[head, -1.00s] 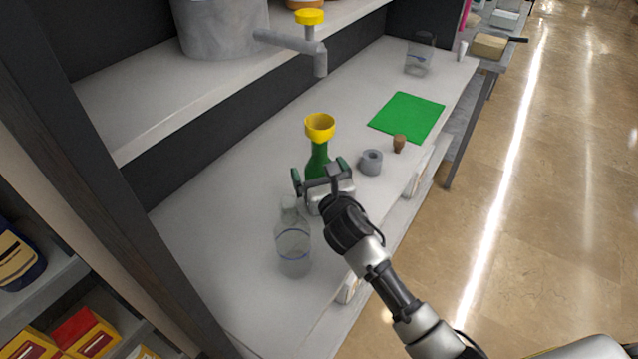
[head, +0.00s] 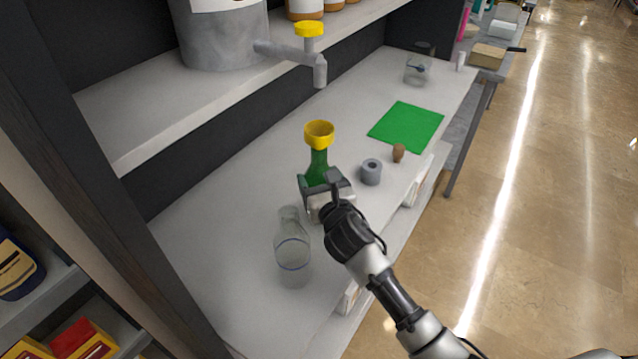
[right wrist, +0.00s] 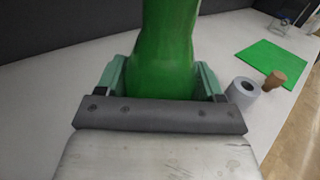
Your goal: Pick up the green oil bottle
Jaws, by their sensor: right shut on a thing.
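The green oil bottle (head: 318,163) stands upright on the white counter, with a yellow funnel (head: 320,132) on its top. My right gripper (head: 324,184) is shut on the bottle's body. In the right wrist view the green bottle (right wrist: 165,50) fills the space between the two pale green fingers of my right gripper (right wrist: 161,82). The bottle's base is hidden behind the gripper. My left gripper is not in view.
A clear bottle (head: 292,250) stands close by in front. A grey ring (head: 371,172), a cork (head: 399,153) and a green mat (head: 407,125) lie to the right. A metal tank (head: 222,35) with a yellow-handled tap (head: 310,29) is on the shelf above.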

